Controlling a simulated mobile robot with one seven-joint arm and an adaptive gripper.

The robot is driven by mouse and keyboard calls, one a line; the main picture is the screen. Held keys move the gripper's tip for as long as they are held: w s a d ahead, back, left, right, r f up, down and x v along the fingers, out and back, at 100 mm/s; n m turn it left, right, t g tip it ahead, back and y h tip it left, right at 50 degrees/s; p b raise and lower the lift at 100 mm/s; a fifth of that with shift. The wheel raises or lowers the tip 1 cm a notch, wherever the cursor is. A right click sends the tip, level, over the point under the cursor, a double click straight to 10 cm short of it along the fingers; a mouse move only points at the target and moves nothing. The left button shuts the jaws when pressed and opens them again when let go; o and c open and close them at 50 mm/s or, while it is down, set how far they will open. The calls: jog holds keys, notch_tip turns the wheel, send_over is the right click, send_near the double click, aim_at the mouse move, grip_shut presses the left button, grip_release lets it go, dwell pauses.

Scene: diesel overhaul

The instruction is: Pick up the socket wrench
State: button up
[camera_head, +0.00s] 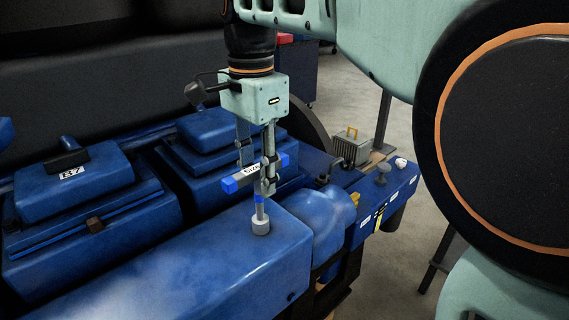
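The socket wrench (261,206) is upright, with a blue-ended crossbar handle carrying a white label, a thin shaft with a blue band, and a grey socket at the bottom. The socket is at the top of a long blue engine cover; I cannot tell whether it touches. My gripper (258,178) points down at the wrench, with its fingers around the crossbar and upper shaft. The fingers overlap the handle in this view, so I cannot tell whether they are shut on it.
A blue block marked B7 (75,190) and another blue housing (215,130) stand left of and behind the wrench. My arm fills the upper right.

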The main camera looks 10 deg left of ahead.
aim_at(260, 218)
notch_tip(260, 218, down, 5)
dwell(0.3)
jog(key=shift+c, duration=0.6)
grip_shut()
jog(key=shift+r, duration=0.1)
